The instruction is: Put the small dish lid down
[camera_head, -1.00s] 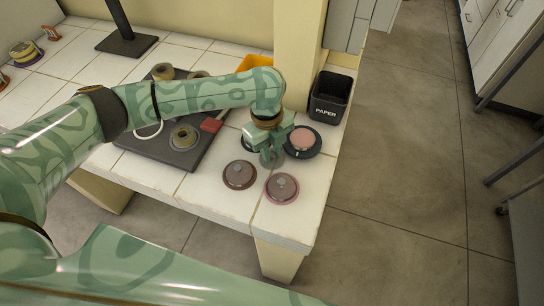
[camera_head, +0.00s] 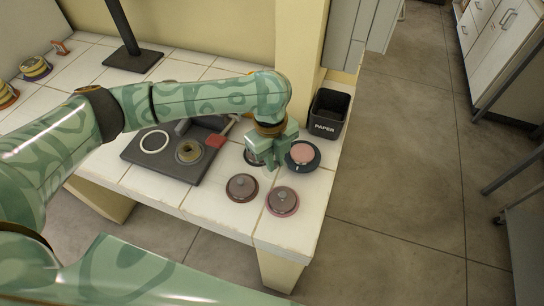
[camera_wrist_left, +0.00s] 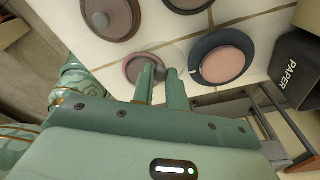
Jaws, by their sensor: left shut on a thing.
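My left gripper (camera_head: 264,160) hangs over the front right part of the white tiled bench. In the left wrist view its two fingers (camera_wrist_left: 160,70) are close together, shut on a faint, clear small dish lid (camera_wrist_left: 181,48). The lid is hard to make out in the head view. A dark dish with a pink filling (camera_head: 303,154) is just right of the gripper. It also shows in the left wrist view (camera_wrist_left: 223,58). My right gripper is not in view.
A brown knobbed lid (camera_head: 242,187) and a pink-rimmed knobbed lid (camera_head: 283,200) lie towards the bench's front edge. Another dark round piece (camera_head: 252,158) is partly hidden by the gripper. A black PAPER bin (camera_head: 328,113) stands behind. A dark board (camera_head: 150,168) lies left.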

